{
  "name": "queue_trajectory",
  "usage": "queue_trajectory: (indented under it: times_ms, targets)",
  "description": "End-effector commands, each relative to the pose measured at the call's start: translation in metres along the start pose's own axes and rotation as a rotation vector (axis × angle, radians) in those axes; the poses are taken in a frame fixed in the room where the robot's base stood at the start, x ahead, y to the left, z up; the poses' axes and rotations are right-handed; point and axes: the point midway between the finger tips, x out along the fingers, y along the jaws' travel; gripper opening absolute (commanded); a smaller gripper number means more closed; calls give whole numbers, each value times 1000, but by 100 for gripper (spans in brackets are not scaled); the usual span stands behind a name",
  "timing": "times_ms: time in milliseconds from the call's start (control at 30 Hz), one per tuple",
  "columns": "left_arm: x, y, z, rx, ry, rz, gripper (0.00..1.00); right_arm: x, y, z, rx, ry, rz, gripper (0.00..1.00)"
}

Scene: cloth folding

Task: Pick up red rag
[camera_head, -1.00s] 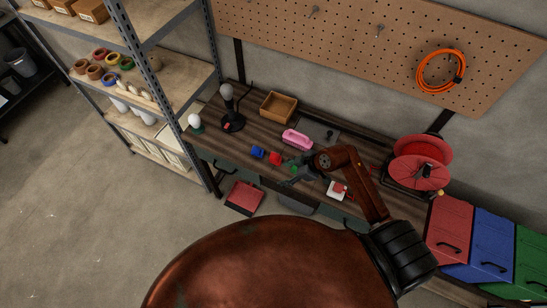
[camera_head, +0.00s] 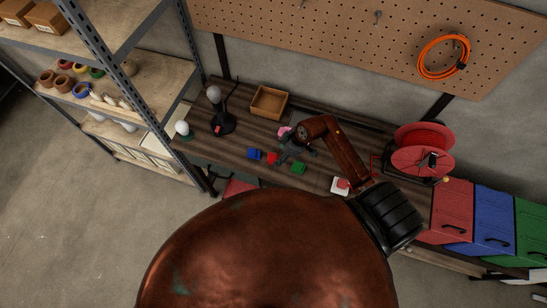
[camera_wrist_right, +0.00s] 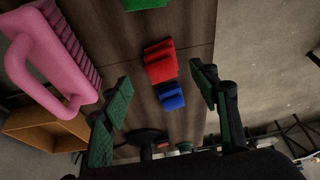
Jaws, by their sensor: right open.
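The red rag (camera_head: 272,158) lies folded on the wooden workbench, between a blue rag (camera_head: 254,154) and a green rag (camera_head: 298,168). In the right wrist view the red rag (camera_wrist_right: 160,62) lies ahead, between the lines of the two fingers, with the blue rag (camera_wrist_right: 171,97) beside it. My right gripper (camera_head: 287,154) hangs just to the right of the red rag in the head view. In the wrist view its green-padded fingers (camera_wrist_right: 160,100) are wide apart and empty. My left gripper is not in view.
A pink brush (camera_wrist_right: 55,60) lies close beside my right gripper, and an open wooden box (camera_head: 269,103) stands behind. A lamp (camera_head: 222,117) stands at the left. A white block with a red top (camera_head: 341,185) and a red cable reel (camera_head: 422,150) are at the right.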

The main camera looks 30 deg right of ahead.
Motion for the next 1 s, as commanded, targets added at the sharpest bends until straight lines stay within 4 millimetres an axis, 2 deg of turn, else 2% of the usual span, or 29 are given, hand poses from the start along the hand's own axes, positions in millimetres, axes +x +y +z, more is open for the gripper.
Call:
queue_trajectory:
  times_ms: [100,200,367,500,600,1000]
  targets:
    - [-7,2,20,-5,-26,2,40,15,-2,-4,-1,2,-5,55]
    - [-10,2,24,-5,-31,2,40,30,-3,-6,-2,2,-3,55]
    - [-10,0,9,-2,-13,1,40,46,-2,-4,-1,1,1,55]
    - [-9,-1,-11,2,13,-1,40,48,-2,-3,-1,1,2,55]
    - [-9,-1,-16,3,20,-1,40,48,-2,-3,-1,1,2,55]
    - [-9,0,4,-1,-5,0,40,47,-2,-2,1,1,2,28]
